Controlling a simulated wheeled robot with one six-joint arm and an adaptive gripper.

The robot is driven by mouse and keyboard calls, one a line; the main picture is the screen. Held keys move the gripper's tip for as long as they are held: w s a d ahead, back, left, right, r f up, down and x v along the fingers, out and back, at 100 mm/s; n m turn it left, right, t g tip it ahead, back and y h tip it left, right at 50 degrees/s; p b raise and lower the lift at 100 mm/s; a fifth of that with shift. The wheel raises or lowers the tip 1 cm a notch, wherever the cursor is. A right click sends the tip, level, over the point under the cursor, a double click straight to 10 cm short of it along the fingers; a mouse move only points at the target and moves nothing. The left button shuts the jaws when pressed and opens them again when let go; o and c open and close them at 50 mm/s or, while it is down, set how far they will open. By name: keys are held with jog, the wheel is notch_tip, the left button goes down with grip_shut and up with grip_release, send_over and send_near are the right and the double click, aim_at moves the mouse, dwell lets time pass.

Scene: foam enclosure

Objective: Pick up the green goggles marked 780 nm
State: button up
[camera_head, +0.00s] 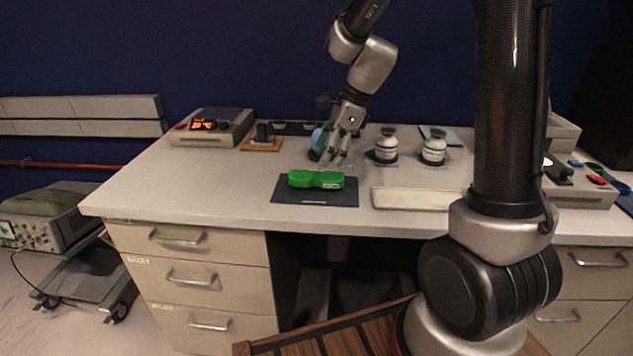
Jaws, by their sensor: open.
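The green goggles (316,180) lie on a dark mat (290,196) near the front edge of the desk. A small pale label shows on their right end, too small to read. My gripper (335,162) is open and points down just above and behind the goggles, with its fingertips close to their rear edge. I cannot tell whether the fingers touch the goggles. Nothing shows between the fingers.
A pale flat tray (417,198) lies right of the mat. An instrument (212,127) stands back left. The desk's left front is clear.

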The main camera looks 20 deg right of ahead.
aim_at(319, 175)
jog(key=shift+w+a+f+m, duration=0.1)
jog(key=shift+f+m, duration=0.05)
jog(key=shift+m, duration=0.85)
jog(key=x, duration=0.7)
jog(key=shift+f, duration=0.35)
jog(key=c, duration=1.1)
